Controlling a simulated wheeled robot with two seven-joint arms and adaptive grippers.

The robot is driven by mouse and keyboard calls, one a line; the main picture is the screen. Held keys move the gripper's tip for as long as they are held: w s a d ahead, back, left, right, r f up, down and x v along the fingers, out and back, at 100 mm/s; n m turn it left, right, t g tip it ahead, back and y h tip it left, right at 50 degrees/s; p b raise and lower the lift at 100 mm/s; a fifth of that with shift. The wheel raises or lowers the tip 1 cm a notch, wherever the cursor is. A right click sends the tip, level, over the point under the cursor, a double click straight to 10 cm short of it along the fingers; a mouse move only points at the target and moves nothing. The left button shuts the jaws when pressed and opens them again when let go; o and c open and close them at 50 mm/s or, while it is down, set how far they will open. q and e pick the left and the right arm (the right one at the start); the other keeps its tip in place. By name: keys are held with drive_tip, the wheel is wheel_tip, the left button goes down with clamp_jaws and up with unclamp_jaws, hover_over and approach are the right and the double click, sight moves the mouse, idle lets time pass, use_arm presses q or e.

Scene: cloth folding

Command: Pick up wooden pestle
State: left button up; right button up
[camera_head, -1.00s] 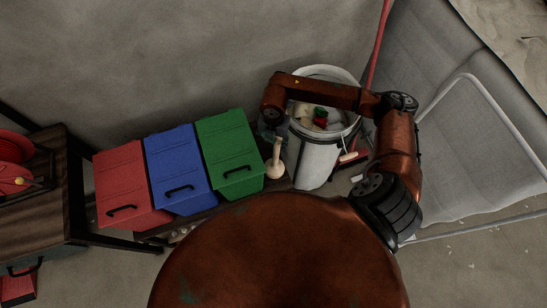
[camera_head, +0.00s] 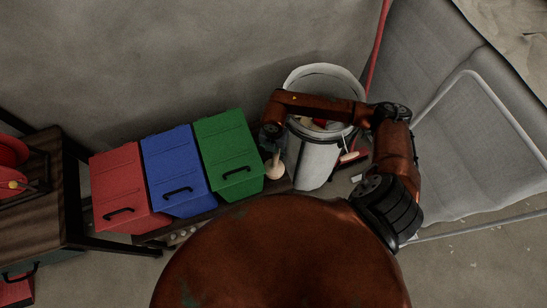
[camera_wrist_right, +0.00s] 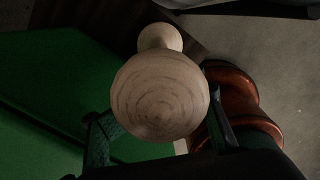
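The wooden pestle (camera_head: 275,170) is pale and stands roughly upright between the green bin and the white bucket. In the head view only its lower bulb shows clearly; my right gripper (camera_head: 273,146) and wrist hide its upper part. In the right wrist view the pestle's round end (camera_wrist_right: 160,95) is close to the camera, with its other bulb behind. The fingers of my right gripper (camera_wrist_right: 160,125) are spread on either side of that end; firm contact cannot be seen. My left gripper is not in view.
Red (camera_head: 125,185), blue (camera_head: 177,168) and green (camera_head: 228,155) lidded bins stand in a row left of the pestle. A white bucket (camera_head: 314,165) with things inside stands close at its right. A grey seat (camera_head: 450,150) is at the right. A wall is behind.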

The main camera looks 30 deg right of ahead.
clamp_jaws()
idle(0.3)
drive_tip(key=shift+o, duration=1)
unclamp_jaws()
drive_tip(key=shift+r, duration=0.1)
